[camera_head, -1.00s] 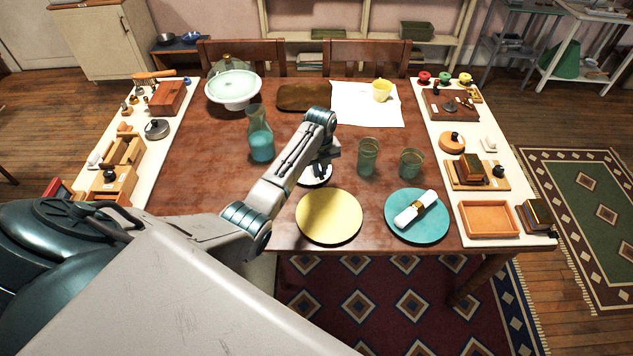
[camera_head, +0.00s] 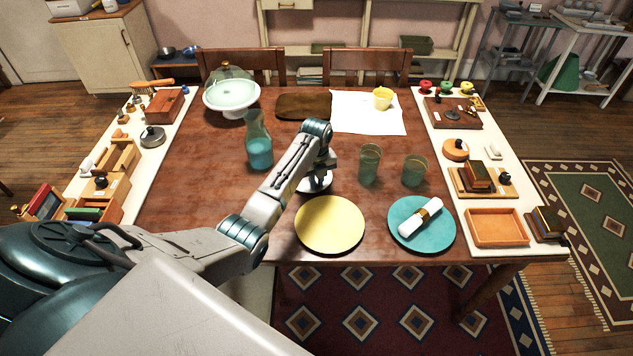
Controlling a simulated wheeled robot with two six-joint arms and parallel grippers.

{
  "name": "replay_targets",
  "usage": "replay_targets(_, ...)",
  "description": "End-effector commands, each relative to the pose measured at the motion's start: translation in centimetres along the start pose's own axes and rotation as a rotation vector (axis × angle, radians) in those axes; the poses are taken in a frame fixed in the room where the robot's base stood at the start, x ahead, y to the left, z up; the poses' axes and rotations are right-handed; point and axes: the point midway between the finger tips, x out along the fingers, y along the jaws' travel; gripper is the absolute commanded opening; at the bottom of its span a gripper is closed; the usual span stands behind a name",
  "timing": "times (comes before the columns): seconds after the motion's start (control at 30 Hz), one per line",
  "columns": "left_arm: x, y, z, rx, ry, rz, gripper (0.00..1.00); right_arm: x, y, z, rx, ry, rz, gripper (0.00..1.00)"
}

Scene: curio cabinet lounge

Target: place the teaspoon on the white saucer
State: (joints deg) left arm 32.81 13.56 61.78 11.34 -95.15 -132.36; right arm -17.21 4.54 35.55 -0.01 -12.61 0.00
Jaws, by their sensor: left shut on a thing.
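The white saucer (camera_head: 316,187) lies on the table behind the yellow plate, partly covered by my left arm and gripper. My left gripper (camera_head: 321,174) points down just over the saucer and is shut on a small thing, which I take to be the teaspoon. The spoon itself is hidden or too small to make out, so I cannot tell whether it touches the saucer. My right gripper is not in view.
A yellow plate (camera_head: 330,224) and a teal plate (camera_head: 407,238) with a rolled napkin (camera_head: 420,216) lie in front. Green glasses (camera_head: 369,164) stand to the right. A carafe (camera_head: 259,146) with blue liquid stands behind my left arm. Bare wood shows left of the arm.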

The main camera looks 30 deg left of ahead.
Motion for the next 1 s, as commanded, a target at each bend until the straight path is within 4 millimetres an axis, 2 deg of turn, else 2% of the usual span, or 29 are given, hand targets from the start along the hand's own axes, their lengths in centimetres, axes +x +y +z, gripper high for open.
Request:
replay_targets(0.07,0.3,0.0,0.0,0.0,0.0,0.0,0.0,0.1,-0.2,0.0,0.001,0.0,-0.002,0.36)
replay_targets(0.1,0.3,0.0,0.0,0.0,0.0,0.0,0.19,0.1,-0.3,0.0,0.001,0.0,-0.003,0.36)
replay_targets(0.2,0.3,0.0,0.0,0.0,0.0,0.0,0.35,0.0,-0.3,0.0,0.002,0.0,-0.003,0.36)
replay_targets(0.57,-0.3,0.0,0.0,0.0,-0.001,-0.001,0.35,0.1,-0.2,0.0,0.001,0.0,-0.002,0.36)
replay_targets(0.67,-1.6,-0.1,0.1,0.001,-0.002,-0.003,0.35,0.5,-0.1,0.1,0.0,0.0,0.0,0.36)
replay_targets(1.0,-8.7,-0.1,0.1,0.0,-0.003,-0.003,0.35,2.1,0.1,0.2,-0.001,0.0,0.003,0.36)
